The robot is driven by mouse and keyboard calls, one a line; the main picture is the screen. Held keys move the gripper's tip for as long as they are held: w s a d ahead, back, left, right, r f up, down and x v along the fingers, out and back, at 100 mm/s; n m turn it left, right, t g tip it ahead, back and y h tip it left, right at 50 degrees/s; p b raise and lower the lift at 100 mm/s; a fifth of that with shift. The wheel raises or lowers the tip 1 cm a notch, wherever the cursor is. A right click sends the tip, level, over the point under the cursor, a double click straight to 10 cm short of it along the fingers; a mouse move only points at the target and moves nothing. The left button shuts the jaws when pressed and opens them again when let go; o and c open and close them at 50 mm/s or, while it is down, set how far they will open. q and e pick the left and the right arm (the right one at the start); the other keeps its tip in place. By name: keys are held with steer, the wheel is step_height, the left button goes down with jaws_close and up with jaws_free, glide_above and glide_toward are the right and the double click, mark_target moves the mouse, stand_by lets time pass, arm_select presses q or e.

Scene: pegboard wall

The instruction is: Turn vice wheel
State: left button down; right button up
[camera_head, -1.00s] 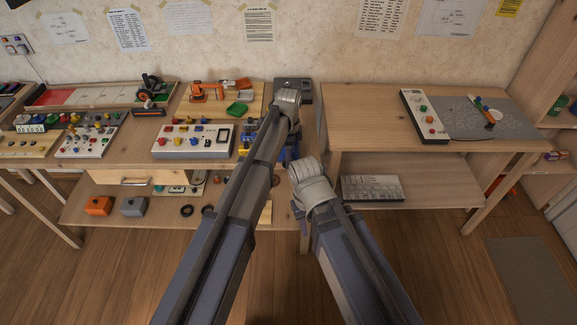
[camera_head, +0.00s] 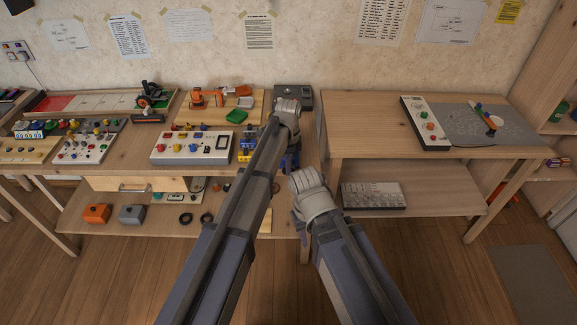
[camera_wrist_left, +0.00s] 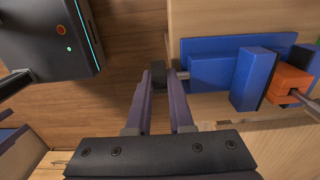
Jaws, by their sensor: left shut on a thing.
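The blue vice (camera_wrist_left: 215,72) is on the right in the left wrist view, with an orange piece (camera_wrist_left: 290,80) between its blocks. A metal rod runs left from it to the dark vice wheel (camera_wrist_left: 158,73). My left gripper (camera_wrist_left: 159,90) is shut on this wheel, with its two purple fingers either side of it. In the head view my left gripper (camera_head: 291,160) is at the bench's right end, partly hidden by its wrist. My right gripper (camera_head: 299,226) is below it, in front of the bench, with its fingers mostly hidden.
A white control panel (camera_head: 190,147) and a wooden board (camera_head: 187,108) with orange parts are left of my arm. A second table (camera_head: 365,125) stands to the right, with a gap between the two. Orange and grey boxes lie on the lower shelf (camera_head: 170,216).

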stand_by(0.4)
arm_select(q)
steer(key=shift+a+f+h, duration=0.1)
steer(key=shift+a+h, duration=0.15)
steer(key=shift+h, duration=0.55)
steer(key=shift+a+f+h+b, duration=0.15)
steer(key=shift+h+b, duration=0.7)
steer(key=shift+h, duration=0.25)
steer(key=shift+a+f+h+b, duration=0.1)
steer(key=shift+a+h+b, duration=0.05)
steer(key=shift+h+b, duration=1.2)
steer(key=shift+h, duration=0.15)
steer(key=c, duration=0.8)
jaws_free()
